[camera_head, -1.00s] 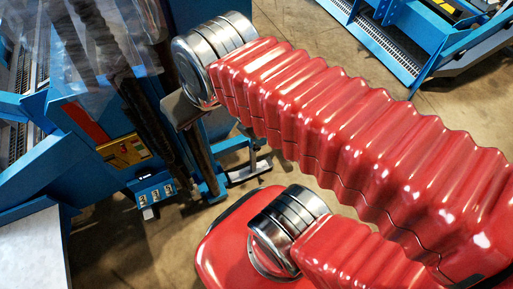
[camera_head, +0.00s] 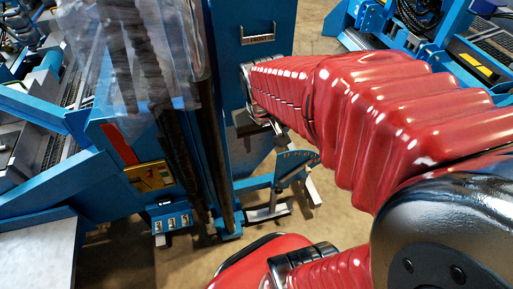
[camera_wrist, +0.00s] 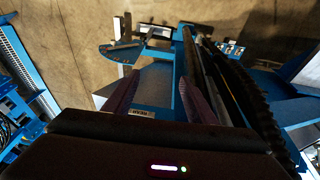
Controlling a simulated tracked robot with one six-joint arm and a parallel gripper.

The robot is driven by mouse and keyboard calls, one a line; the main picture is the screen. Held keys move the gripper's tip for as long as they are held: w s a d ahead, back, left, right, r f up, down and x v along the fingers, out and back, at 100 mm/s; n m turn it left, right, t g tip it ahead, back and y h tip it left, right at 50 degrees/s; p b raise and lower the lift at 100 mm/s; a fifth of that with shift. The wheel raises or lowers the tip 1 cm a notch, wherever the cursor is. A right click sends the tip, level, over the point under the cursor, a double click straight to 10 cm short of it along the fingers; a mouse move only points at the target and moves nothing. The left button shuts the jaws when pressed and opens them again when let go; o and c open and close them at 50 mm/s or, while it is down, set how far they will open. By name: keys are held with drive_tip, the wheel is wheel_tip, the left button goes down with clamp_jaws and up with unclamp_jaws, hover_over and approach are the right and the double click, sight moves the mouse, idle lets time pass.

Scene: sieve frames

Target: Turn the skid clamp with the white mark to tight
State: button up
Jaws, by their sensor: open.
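My gripper (camera_wrist: 158,92) shows in the wrist view as two purple fingers, open and apart, with a blue post with a small label between them and nothing held. Ahead of the fingers, at the upper left, is a blue fan-shaped plate (camera_wrist: 108,52) with pale upright pieces, likely a skid clamp. Beside it is a dark bar with a pale piece (camera_wrist: 155,31). In the head view the fan-shaped plate (camera_head: 293,163) with scale marks stands low by the blue frame, right of a metal foot bar (camera_head: 268,213). I cannot make out a white mark for certain. My fingers touch neither.
A blue machine frame (camera_head: 252,60) stands left of my arm, with dark hoses and a clear plastic sheet (camera_head: 125,70). A yellow panel (camera_head: 149,176) and a small blue counter block (camera_head: 170,219) sit low on it. Another blue machine is at the upper right. Bare floor lies between.

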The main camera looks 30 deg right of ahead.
drive_tip(key=w+d+f+m+h, duration=0.1)
drive_tip(key=w+d+f, duration=0.4)
drive_tip(key=d, duration=0.4)
drive_tip(key=w+d+f+h, duration=0.1)
drive_tip(key=w+d+f, duration=0.1)
drive_tip(key=d+f, duration=0.6)
drive_tip(key=s+d+f+m, duration=0.1)
drive_tip(key=d+f, duration=0.6)
drive_tip(key=f, duration=0.2)
drive_tip(key=s+d+f, duration=0.1)
drive_tip(key=d+f, duration=0.6)
drive_tip(key=f, duration=0.3)
drive_tip(key=s+f+m+t+y, duration=0.15)
drive_tip(key=s+f, duration=0.25)
drive_tip(key=f, duration=0.7)
drive_tip(key=s+f+t, duration=0.2)
drive_tip(key=s+f, duration=0.2)
drive_tip(key=f, duration=0.8)
drive_tip(key=w+a+f+m+t+y, duration=0.1)
drive_tip(key=a+f+m+t+y, duration=0.1)
drive_tip(key=a+f+t, duration=0.3)
drive_tip(key=a+t, duration=0.3)
drive_tip(key=a, duration=0.4)
drive_tip(key=shift+w+t, duration=0.15)
drive_tip(key=shift+t, duration=0.2)
